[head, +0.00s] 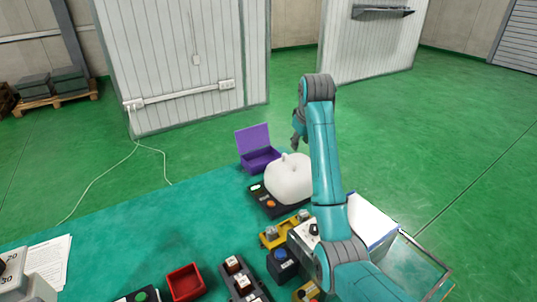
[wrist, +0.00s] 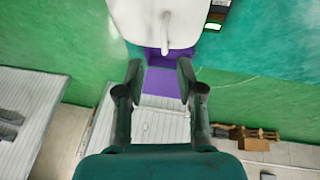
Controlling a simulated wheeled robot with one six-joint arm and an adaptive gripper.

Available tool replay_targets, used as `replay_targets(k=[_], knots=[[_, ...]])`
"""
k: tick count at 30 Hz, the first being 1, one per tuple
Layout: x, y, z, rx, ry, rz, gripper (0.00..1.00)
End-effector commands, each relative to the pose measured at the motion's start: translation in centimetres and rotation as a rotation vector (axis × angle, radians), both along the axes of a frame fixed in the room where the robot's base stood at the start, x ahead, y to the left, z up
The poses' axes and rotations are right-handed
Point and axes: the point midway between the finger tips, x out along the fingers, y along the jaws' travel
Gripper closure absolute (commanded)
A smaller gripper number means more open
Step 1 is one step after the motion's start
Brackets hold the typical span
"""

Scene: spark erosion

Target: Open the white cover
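A rounded white cover (head: 290,178) sits at the table's far edge, over or against a black device with an orange button. In the wrist view the white cover (wrist: 150,20) fills the top middle, with a short white handle or stem (wrist: 166,35) pointing down the picture. My gripper (wrist: 159,72) is open and empty, its two fingers apart just below that handle in the picture. In the head view my gripper (head: 298,141) is just above and beyond the cover, partly hidden by my arm. I cannot tell whether it touches the cover; a gap shows in the wrist view.
An open purple box (head: 260,160) stands just behind the cover. The black device (head: 268,203), a yellow block (head: 270,238), a dark blue button box (head: 282,265) and a red tray (head: 186,282) are nearer. A clear-sided case (head: 415,268) is at right. The table's left middle is clear.

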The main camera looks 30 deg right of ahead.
Motion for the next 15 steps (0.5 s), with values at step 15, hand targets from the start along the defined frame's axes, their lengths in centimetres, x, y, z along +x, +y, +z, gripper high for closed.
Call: replay_targets(k=[15], knots=[[2.2,-1.0,-5.6,0.003,0.006,0.0,0.63]])
